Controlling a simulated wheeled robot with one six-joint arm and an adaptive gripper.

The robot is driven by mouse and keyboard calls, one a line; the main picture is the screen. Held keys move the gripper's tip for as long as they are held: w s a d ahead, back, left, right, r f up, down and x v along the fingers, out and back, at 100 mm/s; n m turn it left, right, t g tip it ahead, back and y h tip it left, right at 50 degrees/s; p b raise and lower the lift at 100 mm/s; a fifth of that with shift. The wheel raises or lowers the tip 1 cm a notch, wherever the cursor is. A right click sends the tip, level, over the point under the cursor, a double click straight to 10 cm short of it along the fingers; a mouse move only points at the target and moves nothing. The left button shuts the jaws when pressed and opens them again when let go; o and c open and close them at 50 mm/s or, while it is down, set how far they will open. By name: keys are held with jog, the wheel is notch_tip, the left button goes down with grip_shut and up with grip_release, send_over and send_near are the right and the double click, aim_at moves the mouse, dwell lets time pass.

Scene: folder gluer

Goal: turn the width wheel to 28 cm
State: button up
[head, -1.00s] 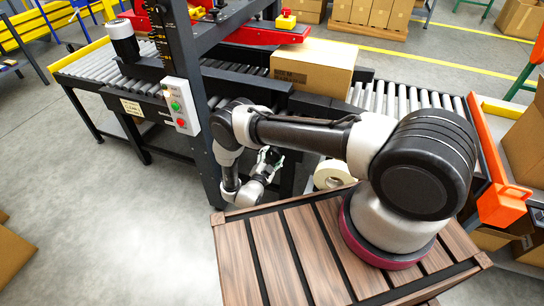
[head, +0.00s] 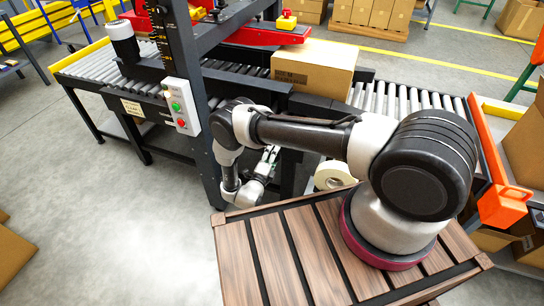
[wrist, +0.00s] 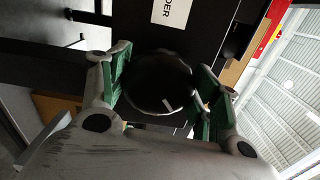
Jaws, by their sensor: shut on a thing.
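The width wheel (wrist: 160,82) is a dark round knob in the wrist view, set against the machine's black side. My gripper (wrist: 158,92) has its green-padded fingers on either side of the wheel and is shut on it. In the head view my gripper (head: 268,160) is low beside the machine frame, partly behind my arm, and the wheel itself is hidden there. No readable width scale shows near the wheel.
A cardboard box (head: 312,70) sits on the roller conveyor (head: 420,98). A control box (head: 181,106) with green and red buttons is on the black upright. A tape roll (head: 334,175) lies near my arm. Open floor is at left.

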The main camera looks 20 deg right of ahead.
jog(key=m, duration=0.4)
jog(key=shift+s+m, duration=0.1)
jog(key=shift+m, duration=1.7)
jog(key=shift+m, duration=0.3)
jog(key=o, duration=1)
jog(key=shift+r, duration=0.1)
jog(key=v, duration=1.2)
